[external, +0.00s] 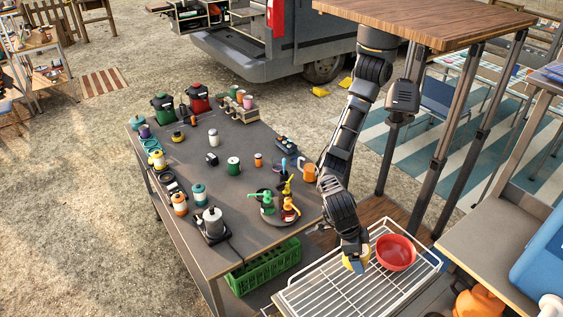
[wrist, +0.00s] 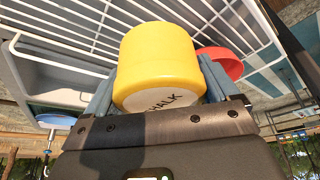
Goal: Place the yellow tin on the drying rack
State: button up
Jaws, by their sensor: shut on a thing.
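The yellow tin (wrist: 158,55) is held between the two fingers of my gripper (wrist: 158,85) in the wrist view. Its pale end with the word "CHALK" faces the camera. In the external view the tin (external: 352,264) shows below my gripper (external: 356,258), mostly hidden by the fingers. It is over the white wire drying rack (external: 340,291), left of the red bowl. The rack's wires (wrist: 65,42) also show behind the tin in the wrist view. I cannot tell whether the tin touches the wires.
A red bowl (external: 396,252) sits on the rack right beside my gripper; its edge shows in the wrist view (wrist: 222,62). The rack's front left part is bare. A dark table (external: 215,262) with jars, canisters and a tray of bottles stands left. A wooden top (external: 430,22) overhangs the arm.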

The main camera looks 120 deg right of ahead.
jog(key=b, duration=0.2)
send_over(376, 297)
jog(key=w+d, duration=0.1)
notch_tip(376, 297, down, 5)
jog(key=shift+f, duration=0.1)
jog(key=shift+f+p, duration=0.3)
jog(key=shift+f, duration=1.7)
jog(key=shift+f, duration=0.1)
jog(key=o, duration=0.7)
jog(key=shift+f, duration=0.1)
jog(key=shift+o, duration=1.1)
jog(key=shift+r, duration=0.3)
jog(key=v, duration=1.2)
